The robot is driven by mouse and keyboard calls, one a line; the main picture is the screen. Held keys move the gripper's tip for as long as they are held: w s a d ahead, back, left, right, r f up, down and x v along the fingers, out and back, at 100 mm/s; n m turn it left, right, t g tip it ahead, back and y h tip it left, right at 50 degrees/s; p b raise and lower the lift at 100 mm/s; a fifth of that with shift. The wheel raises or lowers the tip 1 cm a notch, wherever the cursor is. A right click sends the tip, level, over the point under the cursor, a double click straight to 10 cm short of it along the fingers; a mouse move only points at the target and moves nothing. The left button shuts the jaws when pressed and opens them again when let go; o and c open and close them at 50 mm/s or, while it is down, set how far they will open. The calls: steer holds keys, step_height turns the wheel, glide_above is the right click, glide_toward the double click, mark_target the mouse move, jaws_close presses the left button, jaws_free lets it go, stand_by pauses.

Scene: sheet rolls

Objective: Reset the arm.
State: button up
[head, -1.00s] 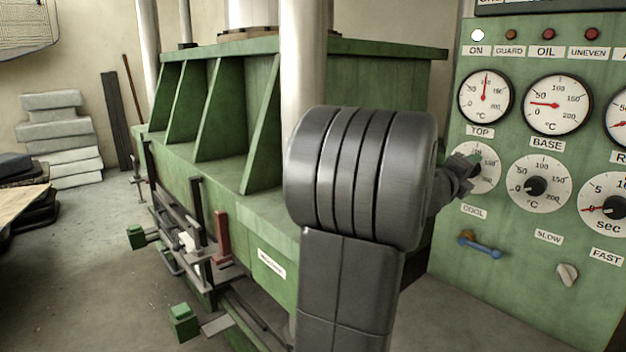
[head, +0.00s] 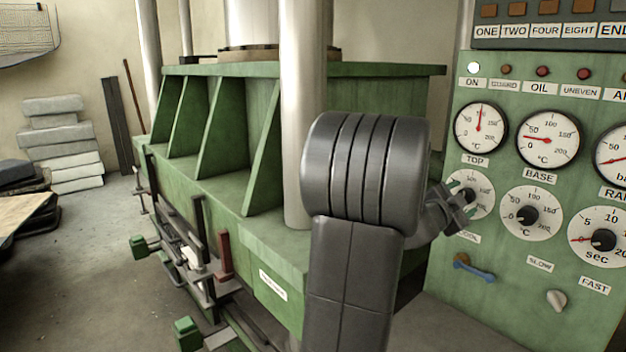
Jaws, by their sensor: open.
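My arm stands in the middle of the head view, its thick grey joint in front of the green press (head: 330,100). My gripper (head: 468,192) shows beyond that joint, to its right, in front of the left dial below the TOP gauge (head: 480,128). Its small jaws are open, with nothing seen between them. It covers part of that dial; whether it touches the dial I cannot tell. My arm hides part of the press and its front right side.
The green control panel (head: 500,290) fills the right, with gauges, knobs, a blue-handled lever (head: 474,263) and a pale switch (head: 557,300). Metal bars and green blocks (head: 187,333) stick out low from the press. Grey slabs (head: 60,135) are stacked at the back left.

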steer(key=shift+n+p, duration=1.7)
steer(key=shift+n, duration=1.4)
